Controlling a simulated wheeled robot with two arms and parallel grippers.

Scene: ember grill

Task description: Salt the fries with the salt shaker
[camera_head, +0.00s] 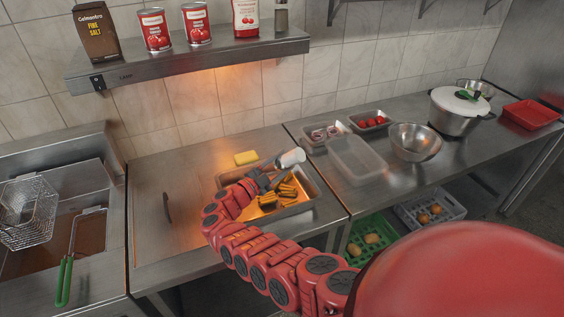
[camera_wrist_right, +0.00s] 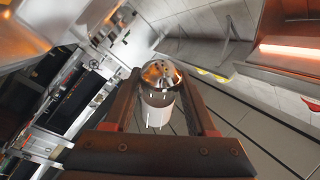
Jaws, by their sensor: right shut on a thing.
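The salt shaker (camera_head: 291,158) has a white body and shows at the tip of my right gripper (camera_head: 268,178), tilted well over beside and above the fries tray. In the right wrist view the shaker (camera_wrist_right: 157,108) with its domed metal cap sits between the two fingers of my right gripper (camera_wrist_right: 160,100), which is shut on it. The fries (camera_head: 288,190) are yellow and dark brown sticks in a metal tray (camera_head: 312,203) sunk in the counter. My gripper and arm hide the tray's left part. My left gripper is not in view.
A yellow sponge (camera_head: 246,158) lies behind the tray. To the right are an empty clear container (camera_head: 357,160), a steel bowl (camera_head: 414,142) and a lidded pot (camera_head: 459,108). Fryer baskets (camera_head: 28,212) are at left. A shelf (camera_head: 190,58) hangs above.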

